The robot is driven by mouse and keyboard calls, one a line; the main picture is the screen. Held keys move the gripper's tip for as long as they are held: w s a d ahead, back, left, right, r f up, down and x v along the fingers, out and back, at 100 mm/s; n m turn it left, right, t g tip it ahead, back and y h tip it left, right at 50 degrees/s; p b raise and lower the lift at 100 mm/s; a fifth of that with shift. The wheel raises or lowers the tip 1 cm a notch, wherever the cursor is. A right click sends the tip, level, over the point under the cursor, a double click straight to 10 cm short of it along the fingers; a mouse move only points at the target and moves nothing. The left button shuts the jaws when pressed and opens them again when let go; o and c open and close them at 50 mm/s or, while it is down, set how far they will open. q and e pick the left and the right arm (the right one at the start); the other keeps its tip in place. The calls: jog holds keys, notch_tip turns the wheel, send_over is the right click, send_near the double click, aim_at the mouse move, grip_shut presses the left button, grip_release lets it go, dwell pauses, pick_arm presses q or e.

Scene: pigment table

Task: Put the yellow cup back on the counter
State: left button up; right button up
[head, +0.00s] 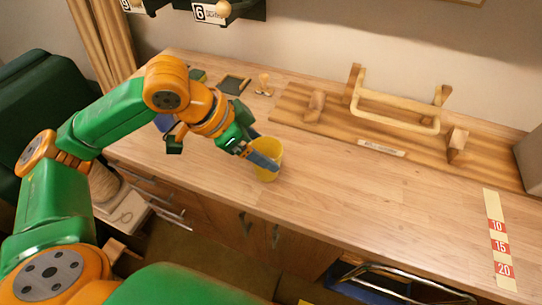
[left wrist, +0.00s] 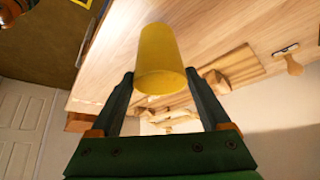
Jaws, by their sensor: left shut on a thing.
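The yellow cup (head: 267,156) is at the wooden counter (head: 330,190), near its front edge, left of the middle in the head view. My left gripper (head: 262,160) is shut on the cup from the left, with a dark finger across its near side. In the left wrist view the cup (left wrist: 160,62) sits between the two fingers of the gripper (left wrist: 165,85). The cup looks upright in the head view. I cannot tell whether its base touches the counter. My right gripper is not in view.
A wooden board with a handled frame (head: 400,110) lies along the back. A small stamp-like tool (head: 264,84) and a dark tray (head: 234,85) are at the back left. A numbered strip (head: 498,240) is at the right. The counter's front middle is clear.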

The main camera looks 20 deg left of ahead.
pick_arm(q)
jog(key=f, duration=0.2)
jog(key=w+f, duration=0.1)
jog(key=d+f, duration=0.1)
jog(key=f, duration=0.1)
jog(key=shift+w+f, duration=0.3)
jog(key=o, duration=1.4)
jog(key=p+v, duration=0.1)
jog(key=v, duration=1.1)
jog(key=shift+r, duration=0.1)
